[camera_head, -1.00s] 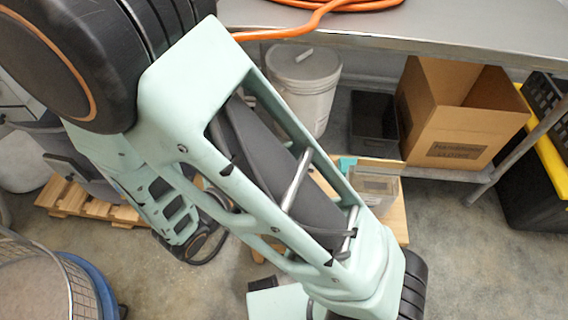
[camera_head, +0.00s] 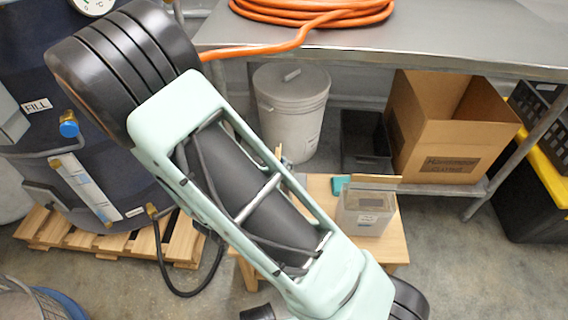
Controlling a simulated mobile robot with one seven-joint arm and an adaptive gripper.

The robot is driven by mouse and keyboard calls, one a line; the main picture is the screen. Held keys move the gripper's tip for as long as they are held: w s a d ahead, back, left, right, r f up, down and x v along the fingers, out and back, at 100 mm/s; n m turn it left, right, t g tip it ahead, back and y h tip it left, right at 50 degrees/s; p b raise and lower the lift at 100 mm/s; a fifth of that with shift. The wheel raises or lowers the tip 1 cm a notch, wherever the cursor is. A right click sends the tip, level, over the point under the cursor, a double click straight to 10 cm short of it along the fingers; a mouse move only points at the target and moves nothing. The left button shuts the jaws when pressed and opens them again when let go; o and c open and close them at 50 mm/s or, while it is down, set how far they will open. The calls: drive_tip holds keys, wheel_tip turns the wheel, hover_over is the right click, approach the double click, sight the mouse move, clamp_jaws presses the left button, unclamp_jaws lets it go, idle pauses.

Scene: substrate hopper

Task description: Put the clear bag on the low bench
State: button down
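The low bench (camera_head: 397,247) is a small light-wood bench on the floor, partly hidden behind my arm. On its right part stands a clear, boxy container or bag (camera_head: 353,222) with a pale label and greyish contents; I cannot tell whether it is the clear bag. A tan strip shows along its top. No other clear bag is plainly visible. My mint-green arm crosses the middle of the view from upper left to lower right. My gripper is not visible.
A teal item (camera_head: 340,184) is beside the clear container. Behind are a lidded white bucket (camera_head: 291,118), a black bin (camera_head: 365,140) and an open cardboard box (camera_head: 452,135) under a metal table (camera_head: 440,42) with an orange hose (camera_head: 300,14). A dark hopper stands on a pallet (camera_head: 100,242) at left.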

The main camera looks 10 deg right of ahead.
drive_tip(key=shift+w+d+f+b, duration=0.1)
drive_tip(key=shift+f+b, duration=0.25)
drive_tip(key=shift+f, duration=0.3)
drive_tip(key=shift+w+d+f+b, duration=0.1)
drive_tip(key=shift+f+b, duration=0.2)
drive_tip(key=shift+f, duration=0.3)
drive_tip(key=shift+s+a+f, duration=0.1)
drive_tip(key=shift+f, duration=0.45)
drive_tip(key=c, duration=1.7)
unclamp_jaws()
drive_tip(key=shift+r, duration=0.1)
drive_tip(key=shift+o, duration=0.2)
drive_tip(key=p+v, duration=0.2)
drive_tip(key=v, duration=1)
drive_tip(key=shift+p, duration=0.35)
